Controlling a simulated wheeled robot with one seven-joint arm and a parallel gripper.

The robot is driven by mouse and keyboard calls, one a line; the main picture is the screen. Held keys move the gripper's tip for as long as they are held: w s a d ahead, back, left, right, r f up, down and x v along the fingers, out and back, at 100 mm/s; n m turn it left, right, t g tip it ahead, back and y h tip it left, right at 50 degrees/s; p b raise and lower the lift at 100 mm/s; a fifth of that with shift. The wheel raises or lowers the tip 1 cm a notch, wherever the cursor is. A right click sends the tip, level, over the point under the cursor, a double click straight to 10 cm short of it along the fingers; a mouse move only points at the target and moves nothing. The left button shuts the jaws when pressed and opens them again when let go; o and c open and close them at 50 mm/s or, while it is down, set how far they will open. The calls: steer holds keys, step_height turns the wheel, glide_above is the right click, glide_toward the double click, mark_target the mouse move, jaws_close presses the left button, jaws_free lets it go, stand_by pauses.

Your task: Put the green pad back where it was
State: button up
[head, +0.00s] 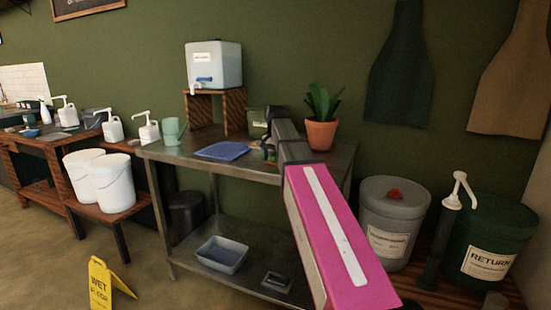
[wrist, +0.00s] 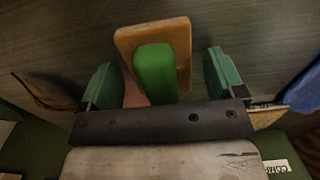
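The green pad (wrist: 155,74) shows in the wrist view between my gripper's (wrist: 165,80) two green fingertips. A visible gap lies on each side of it, so the gripper is open around it and not closed on it. A flat orange-brown block (wrist: 154,30) lies directly behind or under the pad; I cannot tell if they touch. In the head view my gripper (head: 271,140) is over the steel table (head: 185,157), between the blue cloth and the potted plant. The pad is too small or hidden there to make out clearly.
Lidded buckets (head: 392,222) stand at right, a yellow wet-floor sign (head: 101,284) at lower left.

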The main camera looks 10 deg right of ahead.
mark_target(276, 154)
step_height(276, 154, up, 12)
steer(key=shift+r, duration=0.2)
stand_by(0.5)
